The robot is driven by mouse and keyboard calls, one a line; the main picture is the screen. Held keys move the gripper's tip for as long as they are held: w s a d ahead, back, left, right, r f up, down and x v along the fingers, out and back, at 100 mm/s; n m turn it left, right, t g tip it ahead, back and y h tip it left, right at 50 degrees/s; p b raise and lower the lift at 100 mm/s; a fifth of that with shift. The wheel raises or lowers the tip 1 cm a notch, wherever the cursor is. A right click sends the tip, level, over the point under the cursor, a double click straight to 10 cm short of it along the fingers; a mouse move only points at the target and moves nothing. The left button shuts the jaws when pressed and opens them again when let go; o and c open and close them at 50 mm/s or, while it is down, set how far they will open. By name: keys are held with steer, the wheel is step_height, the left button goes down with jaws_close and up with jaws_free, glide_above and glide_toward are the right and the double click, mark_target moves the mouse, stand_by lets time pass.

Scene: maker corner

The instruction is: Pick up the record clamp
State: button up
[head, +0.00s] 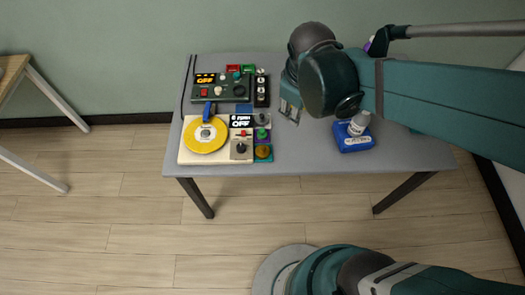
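A yellow disc (199,146) lies on a cream turntable base (187,157) at the front left of the grey table. A small pale round piece (205,133) sits at the disc's centre; it looks like the record clamp, but it is too small to be sure. A blue part (208,111) stands at the disc's back edge. My gripper (289,110) hangs over the middle of the table, to the right of the turntable and apart from it. Its fingers are small and partly hidden by my arm, so their opening is unclear.
A dark green control panel (222,92) stands behind the turntable. A grey joystick box (241,150) and several small coloured modules are at its right. A blue box (354,144) with a white bottle (359,123) stands right of my gripper. The table's front middle (305,155) is clear.

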steer(key=w+a+f+n+g+h, duration=0.1)
steer(key=w+a+f+n+g, duration=0.1)
steer(key=a+f+n, duration=0.5)
steer(key=n+h, duration=0.2)
steer(key=n, duration=0.1)
glide_toward(262, 148)
steer(key=shift+w+d+f+g+b, duration=0.3)
steer(key=shift+w+d+f+b, duration=0.05)
steer(key=shift+w+b, duration=0.15)
steer(key=shift+x, duration=1.2)
steer(key=shift+f, duration=0.15)
steer(key=shift+y, duration=0.3)
steer(key=shift+b+x, duration=0.9)
steer(key=shift+x, duration=1.65)
steer(key=shift+s, duration=0.2)
